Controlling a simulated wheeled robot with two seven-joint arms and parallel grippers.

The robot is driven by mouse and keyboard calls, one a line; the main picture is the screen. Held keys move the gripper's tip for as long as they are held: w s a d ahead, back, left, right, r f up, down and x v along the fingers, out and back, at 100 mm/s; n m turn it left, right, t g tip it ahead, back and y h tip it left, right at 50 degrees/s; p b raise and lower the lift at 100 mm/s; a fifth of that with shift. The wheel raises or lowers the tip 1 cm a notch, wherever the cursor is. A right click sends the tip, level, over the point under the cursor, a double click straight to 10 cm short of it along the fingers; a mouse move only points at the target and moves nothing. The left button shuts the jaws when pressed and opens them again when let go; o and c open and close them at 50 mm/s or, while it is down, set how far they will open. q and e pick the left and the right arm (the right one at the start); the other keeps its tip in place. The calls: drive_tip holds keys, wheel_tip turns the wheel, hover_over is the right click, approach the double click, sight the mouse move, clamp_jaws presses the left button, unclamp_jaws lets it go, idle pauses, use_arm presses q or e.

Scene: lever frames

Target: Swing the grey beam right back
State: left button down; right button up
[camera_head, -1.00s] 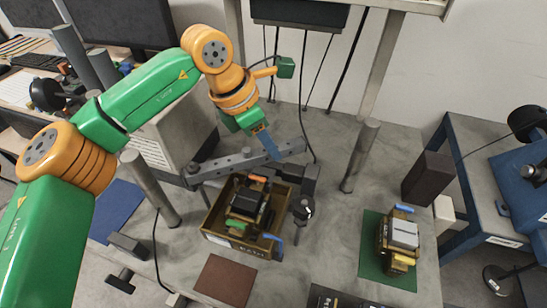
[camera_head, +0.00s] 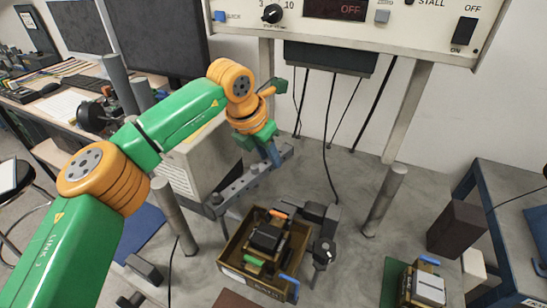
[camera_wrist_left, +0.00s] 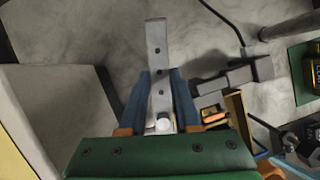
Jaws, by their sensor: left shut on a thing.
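The grey beam (camera_head: 248,180) is a bar with holes along it, above the bench behind the tan tray. It runs from a dark pivot (camera_head: 216,205) at its near left end up to its far right end, angled toward the back wall. My left gripper (camera_head: 272,154) is shut on the beam near its far end, with blue fingers on either side of it. In the left wrist view the beam (camera_wrist_left: 157,60) stands between the two fingers and sticks out beyond them. The right gripper is not in view.
A tan tray (camera_head: 229,259) with a dark device stands in front of the beam. A dark grey block (camera_head: 323,212) is right of the beam, apart from it. A pale box (camera_head: 205,155) stands behind left. Metal posts (camera_head: 172,210) and (camera_head: 384,198) rise from the bench. Hanging cables are behind.

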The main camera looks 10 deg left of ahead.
sight(260, 167)
use_arm(q)
drive_tip(key=shift+w, duration=0.1)
idle(0.3)
drive_tip(key=c, duration=0.6)
unclamp_jaws()
drive_tip(key=shift+a, duration=0.1)
drive_tip(key=b+v, duration=0.1)
drive_tip(key=v, duration=0.5)
drive_tip(key=shift+r+b, duration=0.1)
drive_tip(key=shift+b, duration=0.2)
drive_tip(key=shift+s+a+r, duration=0.1)
drive_tip(key=shift+s+r, duration=0.25)
drive_tip(key=shift+r, duration=0.1)
drive_tip(key=shift+f, duration=0.1)
